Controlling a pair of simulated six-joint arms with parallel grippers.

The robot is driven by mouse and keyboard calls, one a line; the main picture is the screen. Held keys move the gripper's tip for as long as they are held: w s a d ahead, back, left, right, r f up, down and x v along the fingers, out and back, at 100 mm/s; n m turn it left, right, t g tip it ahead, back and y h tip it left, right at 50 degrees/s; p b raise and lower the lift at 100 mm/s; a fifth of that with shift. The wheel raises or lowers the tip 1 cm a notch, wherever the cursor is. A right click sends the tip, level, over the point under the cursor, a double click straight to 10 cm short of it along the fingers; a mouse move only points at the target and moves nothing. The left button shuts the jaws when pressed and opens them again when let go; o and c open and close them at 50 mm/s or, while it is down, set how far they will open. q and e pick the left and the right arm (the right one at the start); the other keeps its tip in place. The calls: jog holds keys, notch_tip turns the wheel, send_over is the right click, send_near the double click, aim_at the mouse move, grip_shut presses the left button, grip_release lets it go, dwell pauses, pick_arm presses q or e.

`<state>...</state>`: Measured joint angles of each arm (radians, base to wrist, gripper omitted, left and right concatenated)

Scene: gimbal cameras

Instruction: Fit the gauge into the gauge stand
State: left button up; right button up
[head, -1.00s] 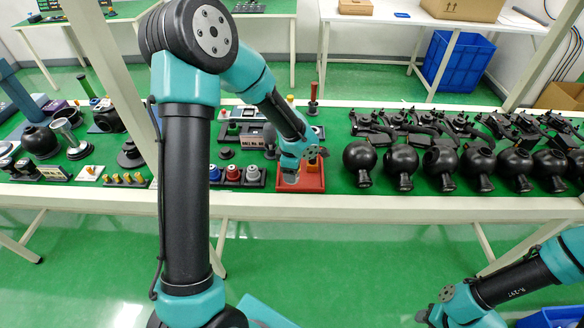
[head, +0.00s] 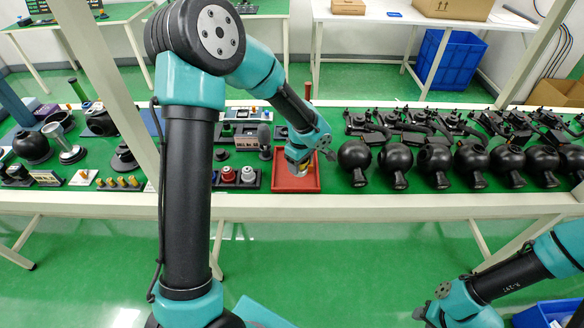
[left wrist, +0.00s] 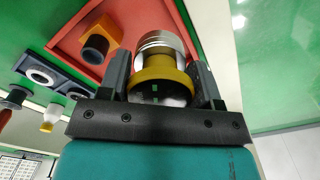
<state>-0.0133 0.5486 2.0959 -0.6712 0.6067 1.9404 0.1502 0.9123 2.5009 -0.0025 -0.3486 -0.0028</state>
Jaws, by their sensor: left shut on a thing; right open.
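My left gripper (head: 299,166) is over the red tray (head: 302,186). In the left wrist view, its fingers (left wrist: 163,85) are shut on the gauge (left wrist: 158,65), a round piece with a silver upper part and a yellow collar. The gauge also shows below the fingers in the head view, small. The red tray (left wrist: 70,42) lies behind it in the wrist view. An orange block with a black cylinder (left wrist: 97,47) is at the tray; I cannot tell whether it is the gauge stand. My right gripper (head: 424,313) is open and empty at the lower right, away from the table.
Several black round housings (head: 395,160) line the table on the right. Dark parts and small yellow pieces (head: 118,183) crowd the left side. The table's white front edge (head: 400,203) is clear.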

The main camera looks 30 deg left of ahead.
pick_arm(q)
jog(key=w+d+r+m, duration=0.55)
jog(key=d+m, duration=0.25)
jog(key=m, duration=0.4)
jog(key=w+a+n, duration=0.3)
jog(key=a+n, duration=0.2)
jog(key=a, duration=0.3)
jog(key=w+a+f+n, duration=0.1)
jog(key=w+a+n, duration=0.3)
jog(key=a, duration=0.4)
jog(key=w+a+n, duration=0.3)
jog(key=a+n, duration=0.2)
jog(key=a, duration=0.3)
jog(key=s+a+f+n, duration=0.2)
jog(key=s+a+n, duration=0.8)
jog(key=s+a, duration=0.6)
jog(key=shift+s+a+f, duration=0.35)
jog(key=shift+s+a, duration=0.05)
jog(key=shift+a, duration=0.8)
jog(key=shift+f, duration=0.1)
jog(key=shift+f, duration=2.8)
